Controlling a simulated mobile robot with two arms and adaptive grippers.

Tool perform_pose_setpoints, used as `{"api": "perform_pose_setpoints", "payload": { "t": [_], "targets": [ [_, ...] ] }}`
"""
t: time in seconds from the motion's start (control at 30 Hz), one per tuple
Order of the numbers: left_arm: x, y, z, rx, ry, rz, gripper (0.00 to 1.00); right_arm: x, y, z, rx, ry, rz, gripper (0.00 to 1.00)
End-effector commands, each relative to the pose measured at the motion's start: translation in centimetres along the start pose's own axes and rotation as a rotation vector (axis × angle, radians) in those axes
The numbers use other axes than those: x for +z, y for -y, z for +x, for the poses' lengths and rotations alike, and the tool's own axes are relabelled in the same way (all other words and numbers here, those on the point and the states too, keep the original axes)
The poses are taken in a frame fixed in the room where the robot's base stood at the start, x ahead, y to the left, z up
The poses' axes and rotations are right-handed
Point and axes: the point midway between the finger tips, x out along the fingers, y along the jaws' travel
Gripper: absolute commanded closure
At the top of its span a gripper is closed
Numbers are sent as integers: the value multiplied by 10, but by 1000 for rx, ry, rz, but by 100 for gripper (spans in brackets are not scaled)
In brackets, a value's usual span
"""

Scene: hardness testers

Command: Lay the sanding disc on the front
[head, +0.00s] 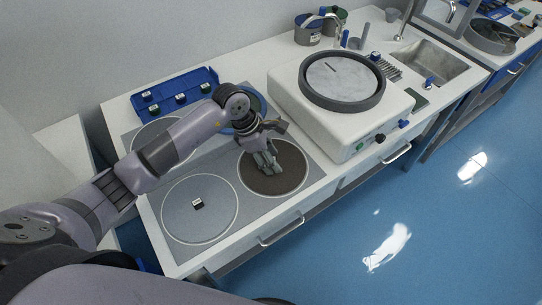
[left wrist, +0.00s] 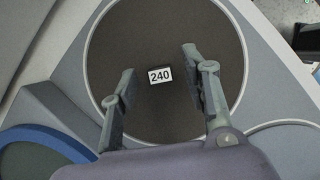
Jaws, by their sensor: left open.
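A dark brown sanding disc (head: 290,181) lies flat inside a pale ring on the grey mat (head: 226,174), at the mat's right front. My left gripper (head: 268,167) points down over this disc. Its two fingers (left wrist: 160,88) are open and stand apart on either side of the tab, with nothing between them that is gripped. Whether the fingertips touch the disc I cannot tell. My right gripper is not in view.
A grey circle (head: 185,222) with a small tab lies at left front. A blue disc (head: 258,101) lies behind my left arm. A blue rack (head: 160,87) with several tabs stands at the back. A white machine with a round plate (head: 340,80) stands to the right; a sink (head: 432,64) is beyond.

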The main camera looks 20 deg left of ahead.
Motion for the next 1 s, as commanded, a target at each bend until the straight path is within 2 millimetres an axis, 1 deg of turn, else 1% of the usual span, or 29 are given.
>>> {"api": "perform_pose_setpoints", "payload": {
  "t": [0.27, 0.37, 0.47, 0.7, 0.8, 0.9, 1.0],
  "targets": [
    [0, 0, 0, -1, -1, 0, 55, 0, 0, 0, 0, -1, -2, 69],
    [-1, -1, -6, 1, -1, 0, 55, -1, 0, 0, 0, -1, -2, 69],
    [-1, -1, -20, 4, -1, 1, 55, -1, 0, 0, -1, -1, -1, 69],
    [-1, -2, -72, 5, -2, 1, 55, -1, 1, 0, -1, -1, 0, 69],
    [-1, -1, -91, 4, -2, 1, 55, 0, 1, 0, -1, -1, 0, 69],
    [0, -1, -106, 3, -1, 0, 55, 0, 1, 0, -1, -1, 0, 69],
    [0, 0, -115, 1, 0, 0, 55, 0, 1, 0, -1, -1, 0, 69]
  ]
}}
